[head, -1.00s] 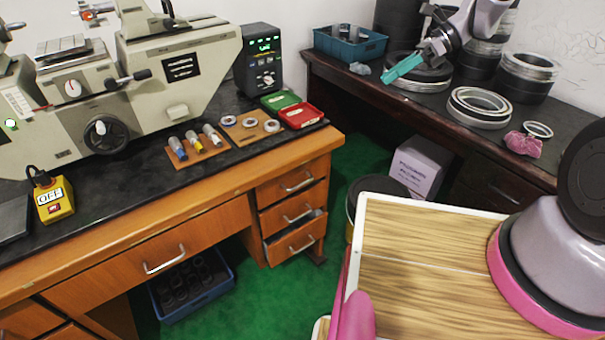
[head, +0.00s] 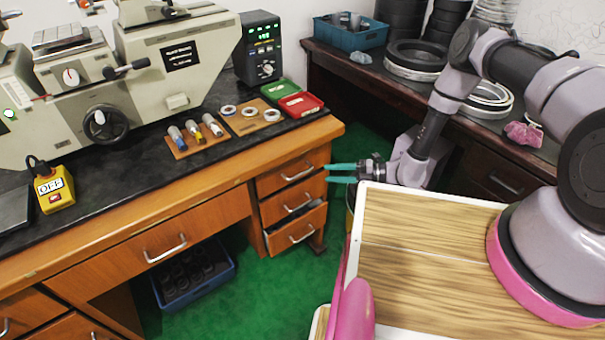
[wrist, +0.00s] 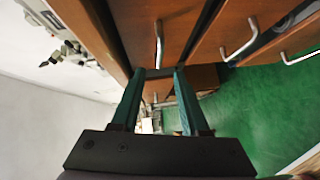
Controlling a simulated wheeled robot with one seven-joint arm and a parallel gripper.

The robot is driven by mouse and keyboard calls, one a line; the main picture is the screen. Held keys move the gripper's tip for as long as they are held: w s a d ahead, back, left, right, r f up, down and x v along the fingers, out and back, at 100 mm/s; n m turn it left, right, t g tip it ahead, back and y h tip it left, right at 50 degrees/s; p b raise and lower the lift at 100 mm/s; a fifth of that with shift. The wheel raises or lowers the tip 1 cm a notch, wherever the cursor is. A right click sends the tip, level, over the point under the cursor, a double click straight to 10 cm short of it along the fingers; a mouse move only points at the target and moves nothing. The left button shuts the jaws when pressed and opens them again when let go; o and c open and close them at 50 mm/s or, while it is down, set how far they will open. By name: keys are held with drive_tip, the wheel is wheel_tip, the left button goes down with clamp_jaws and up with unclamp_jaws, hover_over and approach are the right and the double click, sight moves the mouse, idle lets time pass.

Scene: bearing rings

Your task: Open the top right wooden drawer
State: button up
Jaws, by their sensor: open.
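The top right wooden drawer (head: 277,178) is shut in the orange-brown desk, with a curved metal handle (head: 297,174) on its front. In the wrist view this handle (wrist: 159,44) stands ahead, between the lines of my two fingers. My gripper (head: 328,173) is open and empty, its teal fingers pointing left at the drawer's right end. It also shows in the wrist view (wrist: 160,73), with a gap between the fingers. The fingers do not appear to grip the handle.
Below are a middle drawer (head: 285,201) and a bottom drawer (head: 290,231) that stands slightly open. A machine (head: 150,75), a red tray (head: 301,104) and gauges stand on the desktop. A dark bench (head: 340,68) with rings is at the right. Green floor lies between.

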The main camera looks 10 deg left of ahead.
sight(303, 172)
drive_tip(key=a, duration=0.3)
drive_tip(key=a+f, duration=0.1)
drive_tip(key=a, duration=0.2)
drive_tip(key=s+a, duration=0.1)
drive_tip(key=a, duration=0.3)
drive_tip(key=shift+f, duration=0.25)
clamp_jaws()
idle(1.0)
